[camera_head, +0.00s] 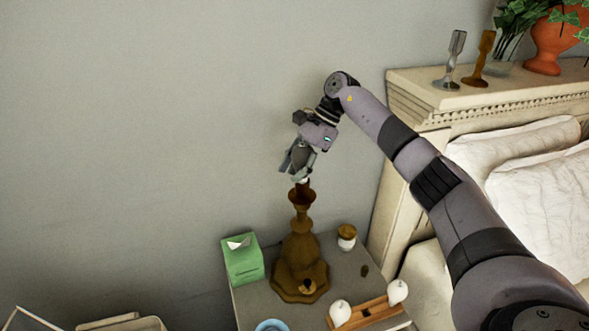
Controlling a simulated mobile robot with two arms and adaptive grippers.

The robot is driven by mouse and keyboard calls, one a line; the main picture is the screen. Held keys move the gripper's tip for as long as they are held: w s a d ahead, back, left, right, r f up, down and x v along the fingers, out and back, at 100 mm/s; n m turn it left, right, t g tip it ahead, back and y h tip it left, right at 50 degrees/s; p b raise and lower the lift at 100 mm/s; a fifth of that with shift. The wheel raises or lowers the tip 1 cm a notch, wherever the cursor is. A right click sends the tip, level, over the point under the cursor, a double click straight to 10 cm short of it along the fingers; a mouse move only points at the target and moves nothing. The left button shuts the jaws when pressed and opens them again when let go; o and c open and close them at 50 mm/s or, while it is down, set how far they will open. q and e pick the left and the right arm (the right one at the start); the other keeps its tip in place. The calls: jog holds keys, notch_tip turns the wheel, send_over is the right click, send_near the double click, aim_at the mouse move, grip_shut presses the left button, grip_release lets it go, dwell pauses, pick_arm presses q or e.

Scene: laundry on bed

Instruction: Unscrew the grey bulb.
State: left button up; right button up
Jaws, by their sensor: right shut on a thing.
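A brown wooden lamp base (301,245) with a turned stem stands upright on the nightstand. My right gripper (298,171) points down over the lamp's top and is shut on the grey bulb (303,180). The fingers hide most of the bulb; a small pale part shows just above the socket (302,192). I cannot tell whether the bulb is still threaded in the socket. My left gripper is not in view.
The nightstand (350,262) also holds a green tissue box (242,262), a small lidded jar (347,237), a wooden holder (362,314) with two white bulbs and a blue dish (271,325). The bed's headboard (405,110) stands to the right, behind my right arm.

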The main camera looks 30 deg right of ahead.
jog(key=shift+s+r+n+g, duration=0.1)
jog(key=shift+s+n+g, duration=0.1)
jog(key=shift+n+g, duration=0.45)
jog(key=shift+s+n+g, duration=0.15)
jog(key=shift+n+g, duration=0.1)
jog(key=shift+n, duration=0.8)
jog(key=shift+s+n+g, duration=0.1)
jog(key=shift+n+g, duration=0.5)
jog(key=shift+n, duration=0.4)
jog(key=shift+s+r+n+h, duration=0.1)
jog(key=shift+r+n+h, duration=0.05)
jog(key=shift+n+h, duration=0.2)
jog(key=shift+d+n+g, duration=0.15)
jog(key=shift+n+g, duration=0.15)
jog(key=shift+n, duration=0.05)
jog(key=shift+s, duration=0.1)
jog(key=o, duration=1.1)
jog(key=shift+s, duration=0.1)
